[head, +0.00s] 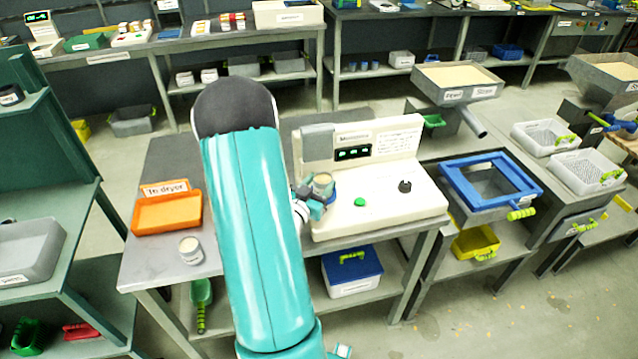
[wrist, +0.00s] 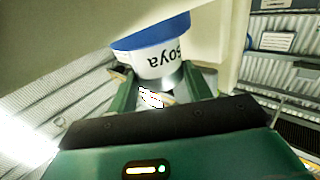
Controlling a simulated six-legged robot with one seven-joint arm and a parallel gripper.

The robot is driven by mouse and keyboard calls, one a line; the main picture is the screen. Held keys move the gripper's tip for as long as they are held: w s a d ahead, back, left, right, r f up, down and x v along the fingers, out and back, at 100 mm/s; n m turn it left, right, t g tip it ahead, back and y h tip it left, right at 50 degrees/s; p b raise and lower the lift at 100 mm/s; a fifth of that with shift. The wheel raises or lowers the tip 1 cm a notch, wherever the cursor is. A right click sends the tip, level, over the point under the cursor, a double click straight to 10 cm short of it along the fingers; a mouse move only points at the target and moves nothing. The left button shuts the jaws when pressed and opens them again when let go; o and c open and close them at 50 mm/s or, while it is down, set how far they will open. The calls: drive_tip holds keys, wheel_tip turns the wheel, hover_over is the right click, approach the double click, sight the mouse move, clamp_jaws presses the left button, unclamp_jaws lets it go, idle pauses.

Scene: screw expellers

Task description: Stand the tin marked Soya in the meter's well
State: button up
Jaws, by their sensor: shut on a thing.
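The Soya tin (wrist: 165,62) is white with dark lettering, upside down in the wrist view. In the head view the tin (head: 323,180) shows a pale top and looks upright. My gripper (wrist: 163,88) is shut on it, one finger on each side. In the head view my gripper (head: 313,198) is at the left front of the cream meter (head: 385,190). A blue band (wrist: 150,33) lies at the tin's far end; I cannot tell whether it is the well's rim or part of the tin. The tin hides the well's inside, so its seating cannot be told.
A second tin (head: 190,250) stands on the grey bench near an orange tray (head: 167,208) marked "To dryer". The meter has a green button (head: 360,202), a dark knob (head: 405,186) and a raised display panel (head: 353,152) behind the tin.

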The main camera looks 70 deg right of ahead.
drive_tip(key=shift+f, duration=0.3)
drive_tip(key=o, duration=0.7)
drive_tip(key=shift+v, duration=5.5)
drive_tip(key=shift+w, duration=0.1)
